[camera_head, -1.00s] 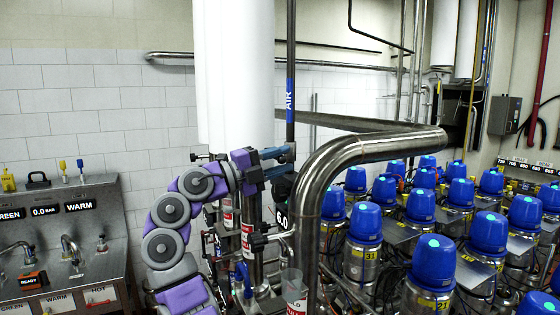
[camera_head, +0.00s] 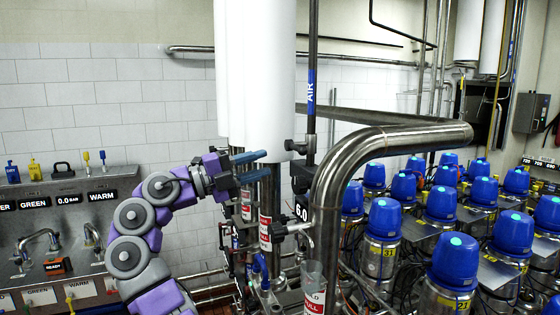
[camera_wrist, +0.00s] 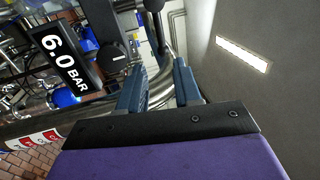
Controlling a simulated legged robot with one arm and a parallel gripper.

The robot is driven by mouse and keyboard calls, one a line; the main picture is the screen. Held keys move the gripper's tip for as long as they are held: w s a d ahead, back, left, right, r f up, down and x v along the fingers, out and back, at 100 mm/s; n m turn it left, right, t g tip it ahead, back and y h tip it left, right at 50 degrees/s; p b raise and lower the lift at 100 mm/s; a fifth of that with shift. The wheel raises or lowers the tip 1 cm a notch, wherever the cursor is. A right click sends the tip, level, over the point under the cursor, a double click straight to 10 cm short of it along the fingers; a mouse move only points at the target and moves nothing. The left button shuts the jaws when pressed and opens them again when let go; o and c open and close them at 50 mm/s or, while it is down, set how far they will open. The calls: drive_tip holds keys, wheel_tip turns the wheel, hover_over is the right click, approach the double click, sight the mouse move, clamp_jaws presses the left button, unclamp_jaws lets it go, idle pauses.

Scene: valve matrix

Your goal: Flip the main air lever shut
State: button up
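The air pipe carries a blue AIR label (camera_head: 311,88) and runs down right of the white columns. A dark lever with a black end (camera_head: 296,147) juts left from the pipe's lower part, crosswise to it. In the wrist view, a black knob on a rod (camera_wrist: 154,6), seemingly this lever, shows at the top, beyond the fingertips. My gripper (camera_head: 266,165) is open and empty, left of the lever and slightly lower, apart from it in the picture. Its two blue fingers also show spread in the wrist view (camera_wrist: 159,72). The lever's pivot is hard to make out.
A 6.0 BAR display (camera_wrist: 64,58) sits close beside my gripper. A thick bent steel pipe (camera_head: 370,150) stands right of the lever. Several blue-capped valves (camera_head: 455,262) fill the right. White columns (camera_head: 262,70) rise behind my gripper.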

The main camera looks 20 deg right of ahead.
drive_tip(key=a+f, duration=0.1)
drive_tip(key=a, duration=0.5)
drive_tip(key=shift+a+f, duration=0.2)
drive_tip(key=shift+a, duration=0.15)
drive_tip(key=shift+s, duration=0.1)
